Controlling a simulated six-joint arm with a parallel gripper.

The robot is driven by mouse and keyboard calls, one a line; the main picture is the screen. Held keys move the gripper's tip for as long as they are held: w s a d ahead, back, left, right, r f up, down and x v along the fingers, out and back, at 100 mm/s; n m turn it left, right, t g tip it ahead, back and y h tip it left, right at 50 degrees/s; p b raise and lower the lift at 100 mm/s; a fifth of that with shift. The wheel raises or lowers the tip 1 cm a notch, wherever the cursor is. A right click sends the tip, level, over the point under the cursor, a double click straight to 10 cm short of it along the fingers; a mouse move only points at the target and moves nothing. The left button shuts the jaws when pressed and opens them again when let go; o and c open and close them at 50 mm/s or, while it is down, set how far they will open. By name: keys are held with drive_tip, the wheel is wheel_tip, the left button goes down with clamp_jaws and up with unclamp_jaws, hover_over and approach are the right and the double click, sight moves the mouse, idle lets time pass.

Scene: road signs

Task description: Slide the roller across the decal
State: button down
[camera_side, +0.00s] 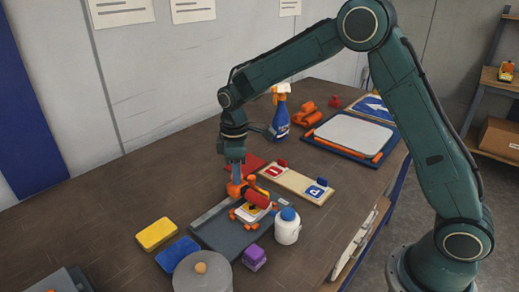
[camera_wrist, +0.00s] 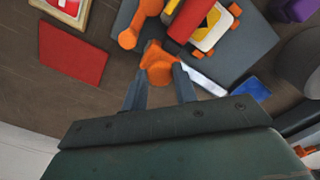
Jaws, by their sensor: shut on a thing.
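My gripper (camera_side: 236,172) points down over the near middle of the table, shut on the orange handle of the roller (camera_side: 257,198). In the wrist view the jaws (camera_wrist: 159,76) close around the orange handle end, and the red roller cylinder (camera_wrist: 188,20) lies beyond it. The decal (camera_side: 246,213), white and yellow with a black mark, lies beneath and beside the roller on a dark grey board (camera_side: 215,236). It also shows in the wrist view (camera_wrist: 211,28), partly covered by the red cylinder. Orange pieces sit at its edges. I cannot tell whether the roller touches it.
A white jar with a blue lid (camera_side: 287,228) and a purple block (camera_side: 253,257) stand close by. Yellow (camera_side: 156,233) and blue (camera_side: 178,253) pads lie left, a grey lidded pot (camera_side: 202,275) in front.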

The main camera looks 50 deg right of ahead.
drive_tip(key=shift+d, duration=0.3)
drive_tip(key=c, duration=1.1)
unclamp_jaws()
drive_tip(key=shift+r, duration=0.1)
drive_tip(key=shift+a+r, duration=0.1)
drive_tip(key=shift+r, duration=0.3)
wheel_tip(320, 180, up, 13)
